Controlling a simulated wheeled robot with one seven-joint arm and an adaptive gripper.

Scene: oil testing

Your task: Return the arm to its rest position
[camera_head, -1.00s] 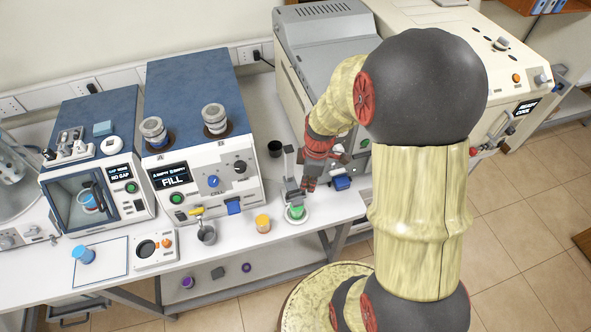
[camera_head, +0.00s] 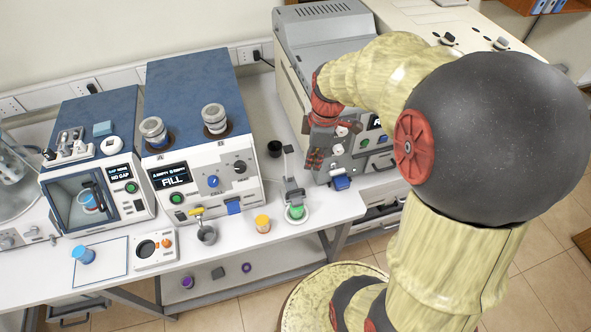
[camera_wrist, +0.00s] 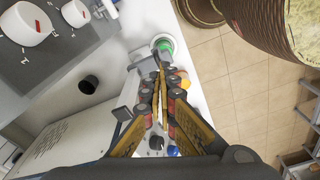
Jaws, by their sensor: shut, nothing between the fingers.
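My arm reaches across the right of the head view, bent over the bench. My gripper (camera_head: 318,160) hangs in front of the grey machine, above the right end of the bench. In the wrist view my gripper (camera_wrist: 161,75) has its yellow-edged fingers together, with nothing between them. The small stand with the green-topped item (camera_head: 296,211) is on the bench to the lower left of my gripper. In the wrist view the green item (camera_wrist: 163,45) shows just beyond the fingertips.
The white bench (camera_head: 335,203) carries the FILL machine (camera_head: 200,150), a glass-fronted unit (camera_head: 95,190), an orange-capped jar (camera_head: 263,223) and a blue-capped jar (camera_head: 83,256). A large grey machine (camera_head: 330,45) stands close behind my gripper. Tiled floor (camera_head: 530,270) is clear at right.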

